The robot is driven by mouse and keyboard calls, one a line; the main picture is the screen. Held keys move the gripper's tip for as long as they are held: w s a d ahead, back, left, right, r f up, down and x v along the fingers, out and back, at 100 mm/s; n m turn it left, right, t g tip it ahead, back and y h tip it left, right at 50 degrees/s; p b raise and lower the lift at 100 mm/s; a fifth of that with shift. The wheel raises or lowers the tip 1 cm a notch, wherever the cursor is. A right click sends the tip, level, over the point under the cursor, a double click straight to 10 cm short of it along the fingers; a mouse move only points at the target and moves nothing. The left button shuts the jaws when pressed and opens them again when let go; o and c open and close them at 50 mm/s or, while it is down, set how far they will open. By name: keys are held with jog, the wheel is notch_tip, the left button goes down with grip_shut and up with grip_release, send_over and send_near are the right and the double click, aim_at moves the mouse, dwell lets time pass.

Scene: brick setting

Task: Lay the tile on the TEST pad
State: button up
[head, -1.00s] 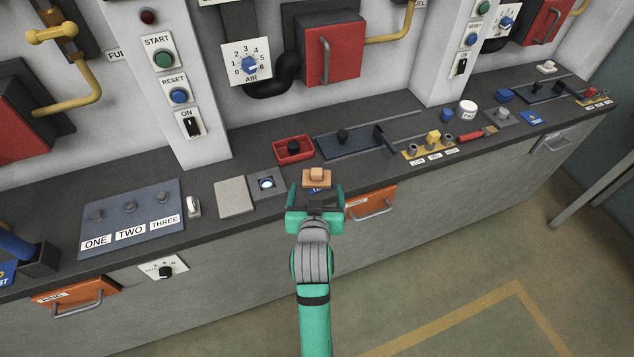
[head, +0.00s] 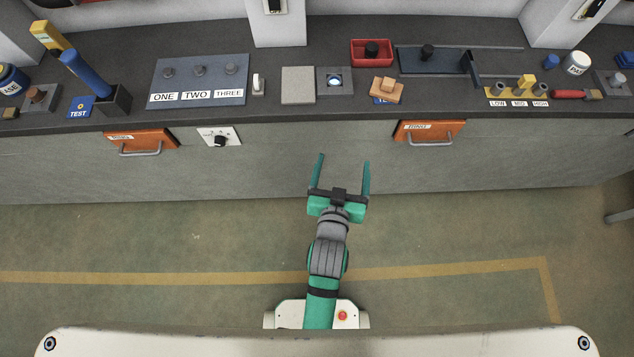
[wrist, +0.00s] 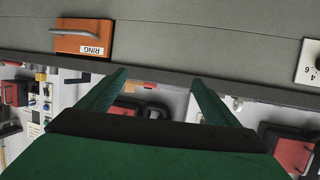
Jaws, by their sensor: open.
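A tan tile with a raised grip (head: 386,88) lies on the dark counter, right of the lit square box. It looks turned at an angle to the counter edge. A blue pad (head: 379,100) shows partly from under it; its lettering is mostly covered. Another blue pad, clearly lettered TEST (head: 79,107), lies bare at the counter's left, beside a box with a blue lever. My gripper (head: 343,159) is open and empty in front of the cabinet face, below and apart from the tile. In the wrist view its fingers (wrist: 158,80) are spread with nothing held; neither tile nor pad is identifiable there.
A grey plate (head: 298,85) and the lit box (head: 334,81) stand left of the tile; a red tray (head: 371,53) is behind it and a slider track (head: 432,62) to its right. Orange drawers (head: 430,131) front the cabinet. The floor before it is clear.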

jog(key=s+a+r+n+y, duration=0.1)
jog(key=s+a, duration=0.2)
jog(key=s, duration=0.8)
jog(key=s+a+r+n+t+y, duration=0.1)
jog(key=s+a, duration=0.2)
jog(key=s, duration=0.8)
jog(key=shift+s+a+y, duration=0.3)
jog(key=shift+y, duration=0.1)
